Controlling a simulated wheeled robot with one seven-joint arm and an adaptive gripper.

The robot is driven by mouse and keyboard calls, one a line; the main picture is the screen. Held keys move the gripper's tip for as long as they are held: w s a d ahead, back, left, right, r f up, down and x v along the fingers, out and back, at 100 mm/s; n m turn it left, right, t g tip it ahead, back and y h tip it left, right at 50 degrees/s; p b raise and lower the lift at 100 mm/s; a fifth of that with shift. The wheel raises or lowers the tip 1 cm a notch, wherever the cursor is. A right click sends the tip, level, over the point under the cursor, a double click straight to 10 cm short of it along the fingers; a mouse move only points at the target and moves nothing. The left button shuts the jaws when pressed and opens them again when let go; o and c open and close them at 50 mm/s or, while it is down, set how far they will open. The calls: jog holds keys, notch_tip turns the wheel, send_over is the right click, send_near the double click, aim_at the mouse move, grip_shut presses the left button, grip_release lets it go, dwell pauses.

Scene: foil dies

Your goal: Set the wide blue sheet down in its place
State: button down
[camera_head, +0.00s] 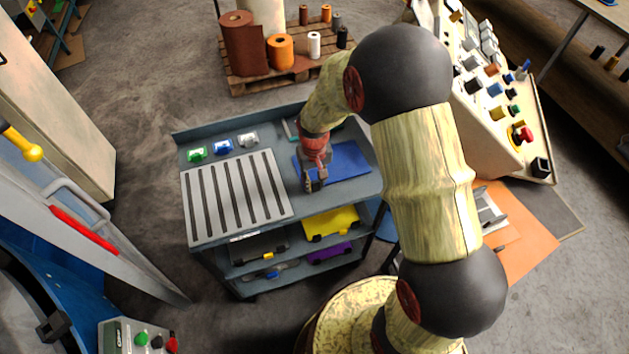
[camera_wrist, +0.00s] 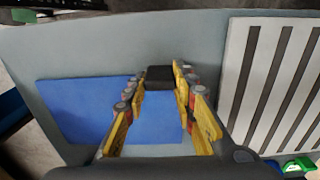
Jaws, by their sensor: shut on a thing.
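The wide blue sheet (camera_head: 348,161) is over the right part of the cart's grey top, to the right of the slotted plate. It also shows in the wrist view (camera_wrist: 85,108), flat and partly hidden by my fingers. My gripper (camera_head: 315,181) is at the sheet's left front side. In the wrist view my yellow fingers (camera_wrist: 160,88) are closed around a dark block (camera_wrist: 160,77) at the sheet's edge, which looks like part of the sheet. I cannot tell whether the sheet touches the cart top.
The cart top (camera_head: 187,139) carries a pale slotted plate (camera_head: 222,198) and green, blue and clear small items (camera_head: 222,146). Shelves below hold a yellow sheet (camera_head: 330,223) and a purple one (camera_head: 329,252). A control console (camera_head: 505,110) stands right; a pallet (camera_head: 285,76) of rolls stands behind.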

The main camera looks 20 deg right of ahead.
jog(key=shift+f, duration=0.1)
jog(key=c, duration=1.4)
grip_release()
notch_tip(320, 180, up, 12)
jog(key=shift+s, duration=0.1)
jog(key=s+r+t, duration=0.1)
jog(key=s+r, duration=0.5)
jog(key=s, duration=0.1)
jog(key=s+r+t, duration=0.2)
jog(key=s+r, duration=0.5)
jog(key=s+r+t, duration=0.2)
jog(key=s+r, duration=0.5)
jog(key=s, duration=0.1)
jog(key=shift+r, duration=0.25)
